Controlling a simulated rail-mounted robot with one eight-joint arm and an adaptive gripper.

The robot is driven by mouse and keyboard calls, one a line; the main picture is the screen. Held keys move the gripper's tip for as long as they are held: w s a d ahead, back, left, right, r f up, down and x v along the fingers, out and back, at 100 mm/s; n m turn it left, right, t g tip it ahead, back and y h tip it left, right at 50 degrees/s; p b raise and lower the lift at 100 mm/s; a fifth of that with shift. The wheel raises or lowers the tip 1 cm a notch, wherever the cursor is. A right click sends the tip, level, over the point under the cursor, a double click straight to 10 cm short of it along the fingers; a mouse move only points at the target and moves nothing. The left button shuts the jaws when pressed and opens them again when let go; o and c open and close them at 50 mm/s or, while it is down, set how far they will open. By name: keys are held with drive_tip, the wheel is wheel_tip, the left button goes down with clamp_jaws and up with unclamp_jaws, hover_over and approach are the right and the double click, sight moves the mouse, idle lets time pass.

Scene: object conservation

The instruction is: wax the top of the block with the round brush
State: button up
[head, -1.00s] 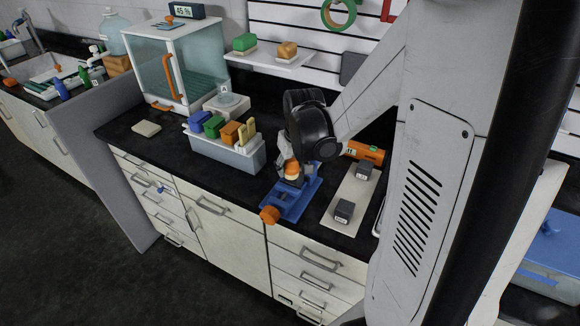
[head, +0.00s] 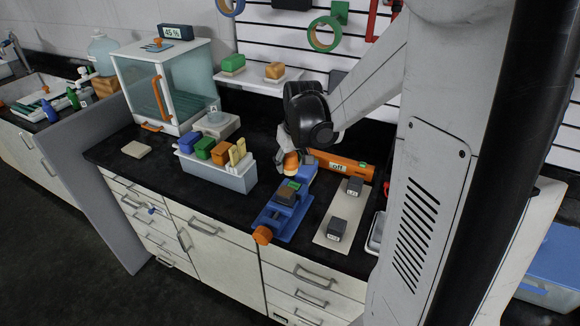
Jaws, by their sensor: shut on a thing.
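A brown block (head: 286,196) sits in the blue vise (head: 272,221), which has an orange knob (head: 262,235) at its front end. A small green patch shows at the block's far upper edge; I cannot tell what it is. My gripper (head: 290,161), mostly hidden by the dark wrist, is shut on the orange and pale round brush (head: 291,166). The brush is behind the block in the picture, apart from it, and the block's top is uncovered.
An orange device reading "off" (head: 345,167) lies behind right. A pale board (head: 325,237) with two dark weights stands right of the vise. A grey bin (head: 235,179) with coloured brushes is on the left. A glass cabinet (head: 125,60) stands farther back.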

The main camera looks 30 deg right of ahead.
sight(290, 154)
drive_tip(key=shift+w+p+v, duration=0.15)
drive_tip(key=shift+p+v, duration=0.3)
drive_tip(key=shift+v, duration=0.35)
drive_tip(key=shift+w+p+v, duration=0.15)
drive_tip(key=shift+p+v, duration=0.25)
drive_tip(key=shift+v, duration=0.4)
drive_tip(key=shift+w, duration=0.1)
